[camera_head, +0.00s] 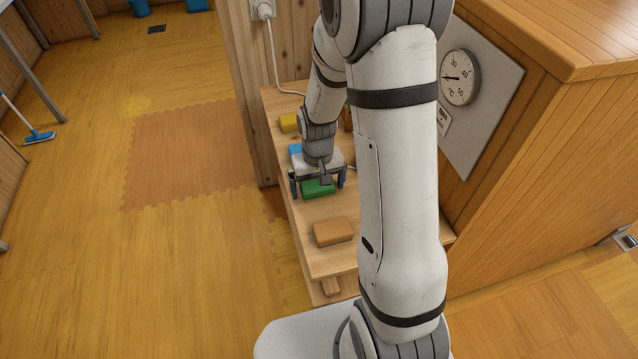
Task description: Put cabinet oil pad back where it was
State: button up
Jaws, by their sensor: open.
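Several coloured block-like pads lie in a row on a narrow wooden bench (300,215). They are a yellow pad (289,123), a blue pad (295,150), a green pad (319,189) and an orange-brown pad (333,232). I cannot tell by sight which is the cabinet oil pad. My gripper (318,184) points down over the green pad, with one finger to each side of it. The gripper is open. I cannot tell whether the fingers touch the pad. My wrist partly hides the green and blue pads.
A wooden cabinet (560,150) with a round dial gauge (460,77) stands right of the bench. A wall socket with a white cable (271,40) is behind. My arm hides part of the bench's right side. The floor to the left is clear, with a blue broom (40,137) far left.

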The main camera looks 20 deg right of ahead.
aim_at(318, 185)
notch_tip(318, 185, up, 12)
jog(key=p, duration=0.1)
jog(key=s+r+t, duration=0.2)
jog(key=s+r, duration=0.7)
jog(key=s, duration=0.6)
jog(key=shift+d+r, duration=0.2)
jog(key=shift+r, duration=0.2)
jog(key=shift+t, duration=0.3)
jog(key=p+v, duration=0.5)
jog(key=shift+w+r, duration=0.35)
